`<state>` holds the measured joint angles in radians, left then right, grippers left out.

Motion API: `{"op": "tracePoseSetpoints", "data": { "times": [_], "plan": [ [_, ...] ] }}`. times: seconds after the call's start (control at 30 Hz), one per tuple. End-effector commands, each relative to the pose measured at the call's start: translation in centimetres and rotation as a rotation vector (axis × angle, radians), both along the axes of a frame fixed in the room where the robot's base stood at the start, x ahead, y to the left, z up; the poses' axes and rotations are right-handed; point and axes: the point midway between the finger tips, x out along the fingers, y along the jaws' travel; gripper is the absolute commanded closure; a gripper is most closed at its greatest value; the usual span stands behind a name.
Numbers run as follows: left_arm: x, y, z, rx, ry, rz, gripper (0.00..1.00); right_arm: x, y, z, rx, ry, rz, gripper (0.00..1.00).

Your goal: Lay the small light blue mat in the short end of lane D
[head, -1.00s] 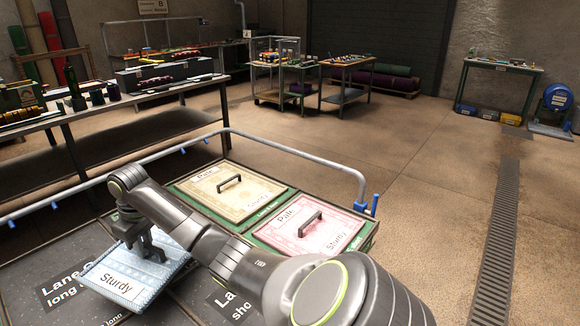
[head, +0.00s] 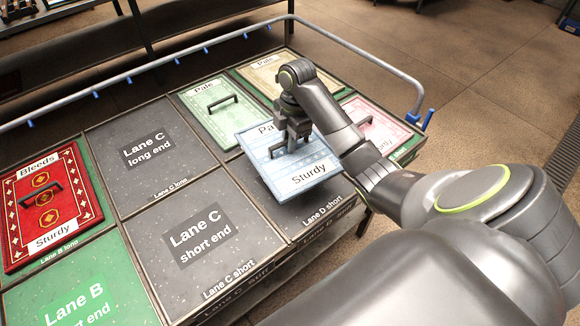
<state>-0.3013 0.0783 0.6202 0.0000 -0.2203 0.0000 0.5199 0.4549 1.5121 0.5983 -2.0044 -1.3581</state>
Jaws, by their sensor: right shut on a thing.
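The light blue mat (head: 318,174), printed "Pale" and "Sturdy", hangs in my right gripper (head: 291,138). The mat looks slightly turned against the cell. Its gap above the cell is hard to judge. My left gripper is not in view.
A green mat (head: 233,122) lies behind that cell; yellow (head: 268,76) and pink (head: 381,124) mats lie to the right. Lane C's long end (head: 115,170) and short end (head: 170,275) are bare. A red mat (head: 70,208) lies left. A metal rail (head: 180,55) runs behind.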

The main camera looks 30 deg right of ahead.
Motion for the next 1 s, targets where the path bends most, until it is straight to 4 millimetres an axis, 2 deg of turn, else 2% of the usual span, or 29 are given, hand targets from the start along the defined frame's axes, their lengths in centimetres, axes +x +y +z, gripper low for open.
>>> {"op": "tracePoseSetpoints", "data": {
  "times": [0.1, 0.27, 0.67, 0.73, 0.87, 1.0],
  "plan": [
    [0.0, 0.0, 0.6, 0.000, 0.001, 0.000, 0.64, -0.6, 0.3, 0.2, 0.007, -0.004, 0.092, 1.00],
    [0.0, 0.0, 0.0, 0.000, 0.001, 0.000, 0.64, -0.8, 0.4, -0.5, 0.010, -0.004, 0.133, 1.00],
    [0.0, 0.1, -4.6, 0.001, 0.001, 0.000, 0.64, -0.8, 0.4, -5.6, 0.009, -0.005, 0.130, 1.00],
    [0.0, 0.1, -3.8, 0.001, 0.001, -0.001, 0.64, -0.8, 0.4, -5.9, 0.012, -0.001, 0.129, 1.00],
    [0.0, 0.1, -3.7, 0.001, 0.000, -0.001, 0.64, -0.8, 0.4, -7.1, 0.010, -0.002, 0.130, 1.00],
    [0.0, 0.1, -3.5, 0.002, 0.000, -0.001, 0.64, -0.9, 0.4, -9.2, 0.011, -0.001, 0.129, 1.00]
  ]
}}
